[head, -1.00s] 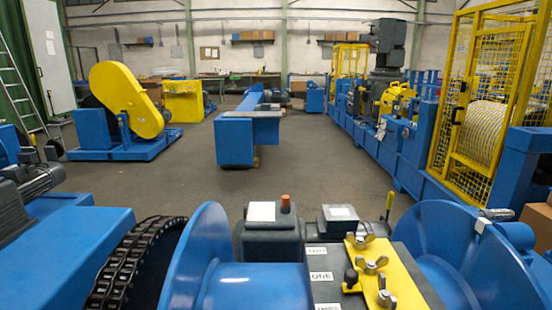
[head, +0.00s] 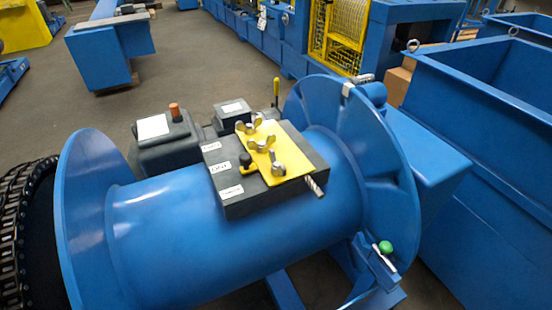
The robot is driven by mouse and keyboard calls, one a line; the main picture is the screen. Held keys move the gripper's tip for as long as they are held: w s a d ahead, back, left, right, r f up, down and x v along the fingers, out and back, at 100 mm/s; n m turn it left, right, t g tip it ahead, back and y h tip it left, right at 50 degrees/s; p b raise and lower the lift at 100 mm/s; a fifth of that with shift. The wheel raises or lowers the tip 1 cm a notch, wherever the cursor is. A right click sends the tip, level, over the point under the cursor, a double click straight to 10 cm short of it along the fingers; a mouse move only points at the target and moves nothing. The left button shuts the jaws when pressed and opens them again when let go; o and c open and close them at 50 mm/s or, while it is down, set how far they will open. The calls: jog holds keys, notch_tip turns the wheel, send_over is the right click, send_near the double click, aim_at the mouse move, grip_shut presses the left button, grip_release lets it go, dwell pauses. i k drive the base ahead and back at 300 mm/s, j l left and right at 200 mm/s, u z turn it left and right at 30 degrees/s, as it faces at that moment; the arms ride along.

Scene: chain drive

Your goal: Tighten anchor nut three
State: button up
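A blue winch drum (head: 150,225) lies across the view between two round flanges. A dark anchor block (head: 245,203) sits on it under a yellow clamp plate (head: 292,160). Three metal wing nuts stand in a row on the plate: a far one (head: 247,126), a middle one (head: 262,144) and a near one (head: 279,169). White labels line the block's left edge; the nearest label (head: 230,191) is beside the near wing nut, its text too small to read surely. A black knob (head: 247,162) stands at the plate's left. My gripper is out of view.
A cut wire rope end (head: 314,188) sticks out at the block's near right corner. A green-knobbed lever (head: 385,248) is below the right flange (head: 385,150). A chain (head: 12,220) runs at the left. A large blue bin (head: 480,130) stands at right.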

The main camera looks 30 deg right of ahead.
aim_at(278, 169)
jog(key=k+l+z, duration=0.15)
jog(key=l, duration=0.3)
jog(key=k+l+z, duration=0.15)
jog(key=l, duration=0.25)
jog(key=k+l+z, duration=0.15)
jog(key=l, duration=0.3)
